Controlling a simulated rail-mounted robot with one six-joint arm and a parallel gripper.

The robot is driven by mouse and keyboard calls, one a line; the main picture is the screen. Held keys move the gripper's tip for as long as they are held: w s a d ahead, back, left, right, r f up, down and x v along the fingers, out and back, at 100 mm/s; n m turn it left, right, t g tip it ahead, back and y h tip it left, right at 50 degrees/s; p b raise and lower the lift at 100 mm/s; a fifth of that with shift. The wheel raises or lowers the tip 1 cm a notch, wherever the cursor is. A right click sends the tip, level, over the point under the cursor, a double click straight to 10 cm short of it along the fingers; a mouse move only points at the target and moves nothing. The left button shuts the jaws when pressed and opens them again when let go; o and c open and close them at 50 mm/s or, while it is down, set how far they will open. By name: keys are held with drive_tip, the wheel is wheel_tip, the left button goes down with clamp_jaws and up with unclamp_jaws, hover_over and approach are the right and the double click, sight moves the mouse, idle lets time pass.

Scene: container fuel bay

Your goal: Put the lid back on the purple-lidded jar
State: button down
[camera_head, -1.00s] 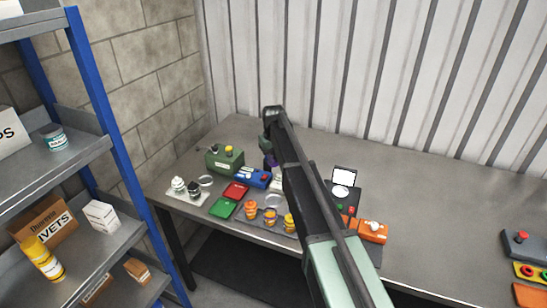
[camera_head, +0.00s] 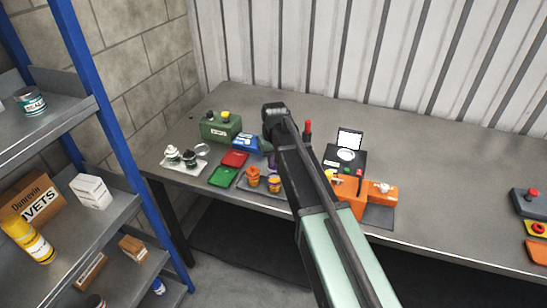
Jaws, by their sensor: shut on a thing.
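My gripper (camera_head: 270,147) hangs below the dark wrist of my arm, over the left part of the bench. The arm hides most of its fingers. A small purple patch, seemingly the purple lid (camera_head: 270,160), shows just below the wrist at the gripper. Orange jars stand on a grey tray, one at the left (camera_head: 253,177) and one beside my arm (camera_head: 274,184). The rest of the tray is behind the arm. I cannot tell which jar is the one without its lid.
Left of the jars are a green tray (camera_head: 223,175), a red tray (camera_head: 235,158), a green box (camera_head: 221,127) and small bottles (camera_head: 173,153). Right of the arm are a red bottle (camera_head: 307,130), a black device (camera_head: 345,158) and an orange unit (camera_head: 350,195). The bench's middle right (camera_head: 445,185) is clear.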

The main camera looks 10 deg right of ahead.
drive_tip(key=shift+f+b, duration=2.15)
drive_tip(key=shift+f, duration=0.4)
drive_tip(key=shift+f, duration=0.2)
drive_tip(key=c, duration=0.6)
unclamp_jaws()
drive_tip(key=shift+o, duration=0.2)
wheel_tip(320, 180, up, 7)
drive_tip(key=p, duration=0.7)
drive_tip(key=shift+r, duration=0.15)
clamp_jaws()
